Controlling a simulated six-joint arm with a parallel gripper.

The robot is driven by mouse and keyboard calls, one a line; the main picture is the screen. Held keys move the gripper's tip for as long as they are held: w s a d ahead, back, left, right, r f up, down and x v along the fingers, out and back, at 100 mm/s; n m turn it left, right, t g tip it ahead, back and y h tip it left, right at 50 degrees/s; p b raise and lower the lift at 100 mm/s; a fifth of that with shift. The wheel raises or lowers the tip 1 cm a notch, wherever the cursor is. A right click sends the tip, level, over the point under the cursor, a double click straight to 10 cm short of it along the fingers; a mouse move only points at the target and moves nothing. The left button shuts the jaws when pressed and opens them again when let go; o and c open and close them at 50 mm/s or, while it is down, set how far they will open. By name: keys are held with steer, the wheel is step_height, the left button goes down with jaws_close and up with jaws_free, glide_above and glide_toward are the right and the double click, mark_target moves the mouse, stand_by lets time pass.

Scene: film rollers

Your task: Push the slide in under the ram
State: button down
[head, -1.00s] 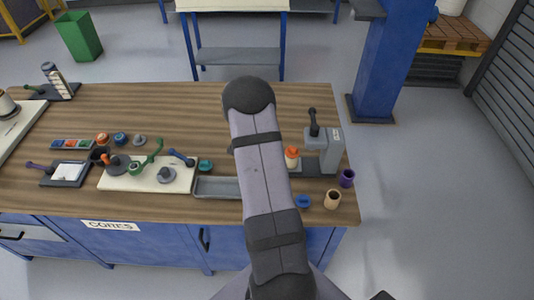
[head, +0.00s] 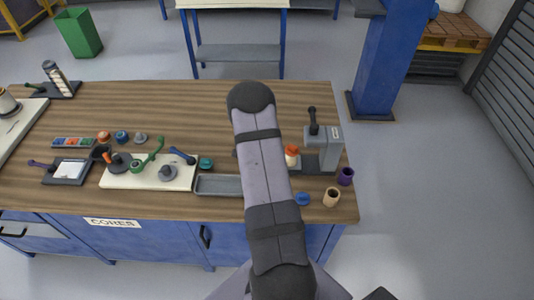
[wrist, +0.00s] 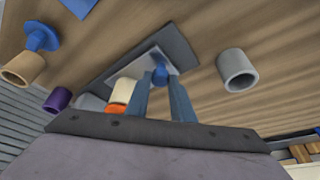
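The press (head: 331,150) is grey with a black lever and stands at the right of the bench. Its ram is hard to make out in the head view. A white roller with an orange top (head: 291,156) stands just left of the press head, not under it; it also shows in the wrist view (wrist: 123,92). The light grey slide (wrist: 140,70) lies on the dark base plate (wrist: 174,42). My gripper (wrist: 160,82) has its two fingers against the sides of the slide's blue knob (wrist: 160,72), with no clear gap. In the head view my arm hides the fingers.
A grey cup (wrist: 237,72) stands beside the slide. A blue flanged core (head: 302,199), a tan cup (head: 331,197) and a purple cup (head: 346,176) stand near the press. A grey tray (head: 218,186) and a white board (head: 130,180) lie left of my arm.

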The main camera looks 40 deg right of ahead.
mark_target(287, 152)
steer(key=shift+s+d+f+b, duration=0.1)
steer(key=shift+s+d+b, duration=0.15)
steer(key=shift+b, duration=0.15)
steer(key=s+d+b, duration=0.3)
steer(key=s+d, duration=0.1)
steer(key=shift+b, duration=0.3)
steer(key=shift+s+d, duration=0.2)
steer(key=c, duration=1.6)
jaws_free()
steer(key=shift+s+d, duration=0.1)
steer(key=shift+s, duration=0.05)
steer(key=shift+o, duration=0.2)
steer(key=shift+r, duration=0.3)
steer(key=b+v, duration=0.2)
steer(key=v, duration=0.5)
steer(key=shift+b, duration=0.3)
